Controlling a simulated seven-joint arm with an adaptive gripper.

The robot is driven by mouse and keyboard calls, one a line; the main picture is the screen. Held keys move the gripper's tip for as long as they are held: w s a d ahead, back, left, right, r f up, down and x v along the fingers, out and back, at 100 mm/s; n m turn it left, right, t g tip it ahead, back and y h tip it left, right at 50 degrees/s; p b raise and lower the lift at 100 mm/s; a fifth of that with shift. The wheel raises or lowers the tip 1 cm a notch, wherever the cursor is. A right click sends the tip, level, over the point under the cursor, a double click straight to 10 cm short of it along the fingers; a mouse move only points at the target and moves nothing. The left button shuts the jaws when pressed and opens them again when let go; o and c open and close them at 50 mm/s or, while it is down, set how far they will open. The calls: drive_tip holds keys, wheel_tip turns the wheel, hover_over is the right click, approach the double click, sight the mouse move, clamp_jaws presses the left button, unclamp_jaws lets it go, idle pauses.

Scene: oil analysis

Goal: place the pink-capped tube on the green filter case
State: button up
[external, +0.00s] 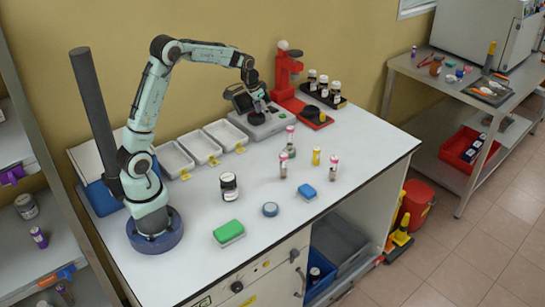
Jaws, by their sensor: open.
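Three slim upright tubes with pinkish caps stand on the bench: one at the back (290,142), one just in front of it (283,166), and one to the right (333,168). I cannot tell from the small picture which cap is the task's pink. The green filter case (228,232) lies near the front edge of the bench, with a pale lower part. My gripper (258,104) is open, at the back of the bench above a grey instrument, apart from the tubes and the case. Its fingers are small and hard to see.
White trays (199,147), the grey instrument (262,124), a red stand (287,72) and a bottle rack (324,96) line the back.

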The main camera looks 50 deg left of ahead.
drive_tip(key=s+r+n+g, duration=0.1)
drive_tip(key=s, duration=1.5)
drive_tip(key=s+d+r+n+g+y, duration=0.1)
drive_tip(key=s+r+g, duration=0.1)
drive_tip(key=s, duration=1.4)
drive_tip(key=shift+d+n+g, duration=0.15)
drive_tip(key=shift+n+g, duration=0.15)
